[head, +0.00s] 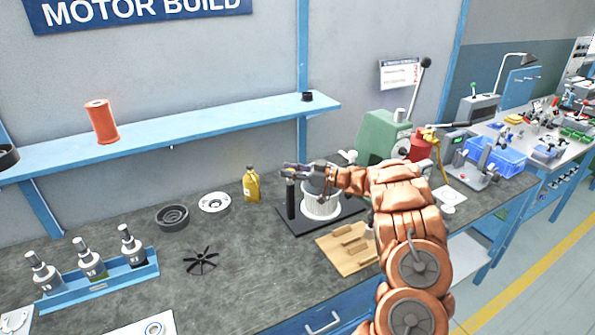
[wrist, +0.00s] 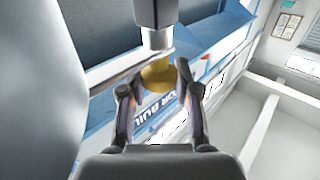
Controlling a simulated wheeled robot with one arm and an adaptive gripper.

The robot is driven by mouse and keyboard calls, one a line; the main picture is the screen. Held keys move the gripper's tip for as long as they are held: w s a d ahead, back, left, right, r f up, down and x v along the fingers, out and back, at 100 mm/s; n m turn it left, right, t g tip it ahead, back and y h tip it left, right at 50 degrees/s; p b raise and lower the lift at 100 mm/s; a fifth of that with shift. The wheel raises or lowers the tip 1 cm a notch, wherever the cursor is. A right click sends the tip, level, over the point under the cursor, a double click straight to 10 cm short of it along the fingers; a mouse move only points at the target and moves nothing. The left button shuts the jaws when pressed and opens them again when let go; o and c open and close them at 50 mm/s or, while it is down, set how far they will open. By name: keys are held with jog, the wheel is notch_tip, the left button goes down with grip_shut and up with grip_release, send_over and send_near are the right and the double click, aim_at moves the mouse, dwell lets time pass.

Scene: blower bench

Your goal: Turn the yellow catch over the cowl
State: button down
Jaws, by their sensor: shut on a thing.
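A white ribbed cowl (head: 321,206) stands upright on a black base plate (head: 350,215) on the bench, with a black post (head: 291,198) at its left. My gripper (head: 296,170) is above the post and the cowl's left side, reaching in from the right. In the wrist view my gripper (wrist: 157,82) has its fingers on either side of the yellow catch (wrist: 157,75), shut on it. A dark cylinder with a bright metal end shows just beyond the catch. In the head view the catch is hidden or too small to make out.
A yellow bottle (head: 251,185) stands left of the base plate. A wooden board (head: 345,249) lies in front, a green machine (head: 383,136) stands behind to the right. A black fan wheel (head: 201,262) and a blue rack (head: 98,276) are at left. A blue shelf (head: 190,130) runs above.

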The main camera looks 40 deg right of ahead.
jog(key=shift+w+r, duration=0.1)
jog(key=shift+r, duration=0.1)
jog(key=c, duration=0.8)
grip_release()
jog(key=shift+f, duration=0.1)
jog(key=v, duration=1.2)
